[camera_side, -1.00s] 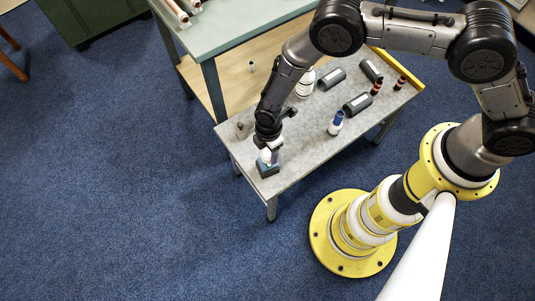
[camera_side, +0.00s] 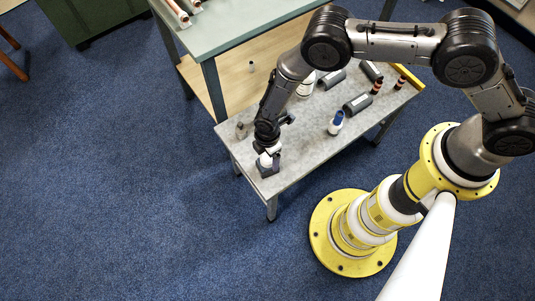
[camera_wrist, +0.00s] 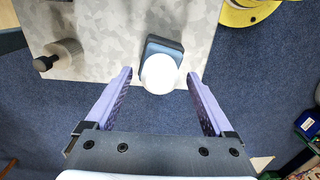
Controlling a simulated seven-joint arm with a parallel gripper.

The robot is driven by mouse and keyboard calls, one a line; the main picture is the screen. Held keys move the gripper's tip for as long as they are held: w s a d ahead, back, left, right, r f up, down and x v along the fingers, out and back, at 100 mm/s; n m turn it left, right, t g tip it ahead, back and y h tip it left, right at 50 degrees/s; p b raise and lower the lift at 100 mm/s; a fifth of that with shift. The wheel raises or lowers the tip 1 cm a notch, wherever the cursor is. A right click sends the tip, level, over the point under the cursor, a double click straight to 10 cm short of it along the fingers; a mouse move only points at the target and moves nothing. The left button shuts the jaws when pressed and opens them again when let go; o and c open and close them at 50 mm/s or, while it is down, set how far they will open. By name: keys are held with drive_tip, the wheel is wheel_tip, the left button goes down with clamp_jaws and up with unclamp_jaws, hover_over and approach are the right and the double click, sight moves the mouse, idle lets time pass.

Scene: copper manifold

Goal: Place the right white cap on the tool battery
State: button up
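The tool battery (camera_side: 268,170), a dark blue-grey block, stands at the table's near left corner in the side view. It also shows in the wrist view (camera_wrist: 163,45). A round white cap (camera_wrist: 160,74) overlaps the battery's near end in the wrist view, hiding part of it. Whether the cap rests on it or is just above cannot be told. My gripper (camera_wrist: 160,76) has its two purple-grey fingers spread wide, one on each side of the cap, with gaps visible. In the side view my gripper (camera_side: 268,151) is just above the battery.
A white bottle with a blue top (camera_side: 336,123) stands mid-table. Dark grey cylinders (camera_side: 357,104) and brown-ringed parts (camera_side: 376,88) lie farther right. A small grey knobbed part (camera_side: 242,130) is at the table's left edge. The grey tabletop (camera_side: 300,150) near the front is clear.

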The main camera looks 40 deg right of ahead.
wheel_tip(320, 180, up, 12)
drive_tip(key=shift+r, duration=0.15)
idle(0.5)
drive_tip(key=d+r+m+t, duration=0.1)
drive_tip(key=d+r+m, duration=0.4)
drive_tip(key=r, duration=0.9)
drive_tip(key=d+r+m+t, duration=0.1)
drive_tip(key=d+r+m, duration=0.2)
drive_tip(key=d+r, duration=0.8)
drive_tip(key=s+d+r+m+t, duration=0.1)
drive_tip(key=s+d+r+m, duration=0.3)
drive_tip(key=s, duration=0.5)
drive_tip(key=s+d+r+m+t, duration=0.2)
drive_tip(key=s+d+r+m, duration=0.3)
drive_tip(key=s+r, duration=0.4)
drive_tip(key=shift+s+r+m+t, duration=0.2)
drive_tip(key=shift+s+m+t, duration=0.1)
drive_tip(key=shift+m, duration=0.2)
